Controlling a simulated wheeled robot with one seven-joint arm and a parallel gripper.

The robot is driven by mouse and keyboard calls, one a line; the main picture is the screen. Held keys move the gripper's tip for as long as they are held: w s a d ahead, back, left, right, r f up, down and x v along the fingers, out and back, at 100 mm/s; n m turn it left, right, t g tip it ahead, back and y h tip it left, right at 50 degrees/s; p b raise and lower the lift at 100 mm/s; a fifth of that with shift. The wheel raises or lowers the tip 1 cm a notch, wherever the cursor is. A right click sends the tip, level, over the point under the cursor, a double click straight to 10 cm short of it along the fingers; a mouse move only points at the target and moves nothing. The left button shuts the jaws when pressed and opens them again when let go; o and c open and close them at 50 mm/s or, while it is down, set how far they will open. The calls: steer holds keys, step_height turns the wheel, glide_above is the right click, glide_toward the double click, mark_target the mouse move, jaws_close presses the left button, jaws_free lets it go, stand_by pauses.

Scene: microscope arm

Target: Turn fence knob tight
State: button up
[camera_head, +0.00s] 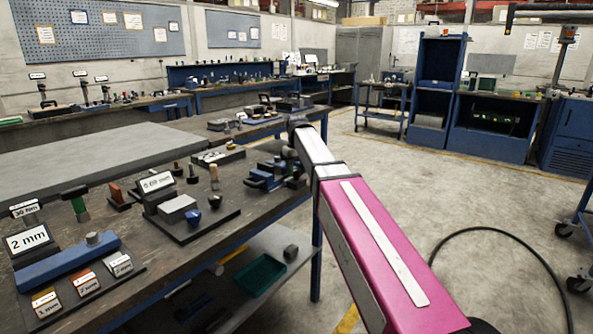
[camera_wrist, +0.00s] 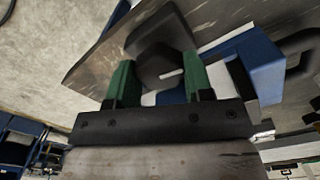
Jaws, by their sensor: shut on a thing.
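In the wrist view, the dark fence knob (camera_wrist: 156,66), with a pale mark on its face, sits between the two green fingers of my gripper (camera_wrist: 158,76). The fingers are shut on it from both sides. A blue body (camera_wrist: 252,64), likely part of the same fixture, lies to the right. In the head view, my pink and silver arm reaches to a blue fixture (camera_head: 262,180) at the bench's right edge. My fingers and the knob cannot be made out there.
The dark bench (camera_head: 140,245) holds a blue bar fixture (camera_head: 68,262), a "2 mm" sign (camera_head: 28,239), a grey block (camera_head: 177,210) and several small tools. A black cable (camera_head: 500,236) lies on the floor. Open floor (camera_head: 400,185) lies right of the bench.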

mark_target(296, 169)
steer(key=o, duration=0.9)
step_height(296, 169, up, 11)
steer(key=shift+f, duration=0.1)
